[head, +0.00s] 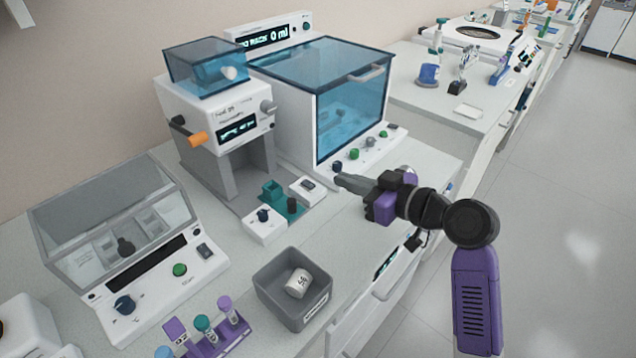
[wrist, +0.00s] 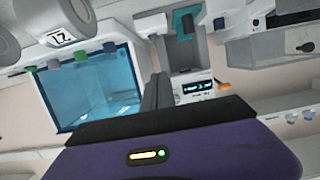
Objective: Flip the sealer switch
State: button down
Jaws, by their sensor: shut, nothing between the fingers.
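The sealer (head: 215,112) is a white machine with a lit display, an orange-tipped lever and a grey bay below; it shows upside down in the wrist view (wrist: 192,88). At its front stand a teal tube holder (head: 274,194), a white box with a dark rocker switch (head: 308,185) and a white box with a blue knob (head: 264,215). Which way the rocker is tipped is too small to tell. My gripper (head: 340,181) is shut and empty, just right of the rocker box and apart from it; its fingers show in the wrist view (wrist: 156,92).
A blue-glazed bath cabinet (head: 352,108) with front knobs stands right behind my gripper. A grey bin (head: 292,296) with a labelled white container is nearer the front edge. A clear-lidded machine (head: 120,240) and a purple tube rack (head: 225,342) are at left. Bench right of the bin is clear.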

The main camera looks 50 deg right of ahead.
jog(key=p, duration=0.2)
send_over(318, 194)
jog(key=shift+f, duration=0.85)
notch_tip(318, 194, down, 3)
jog(key=shift+r, duration=0.2)
jog(key=shift+f, duration=0.9)
jog(key=shift+f+b, duration=0.1)
jog(key=shift+b, duration=0.2)
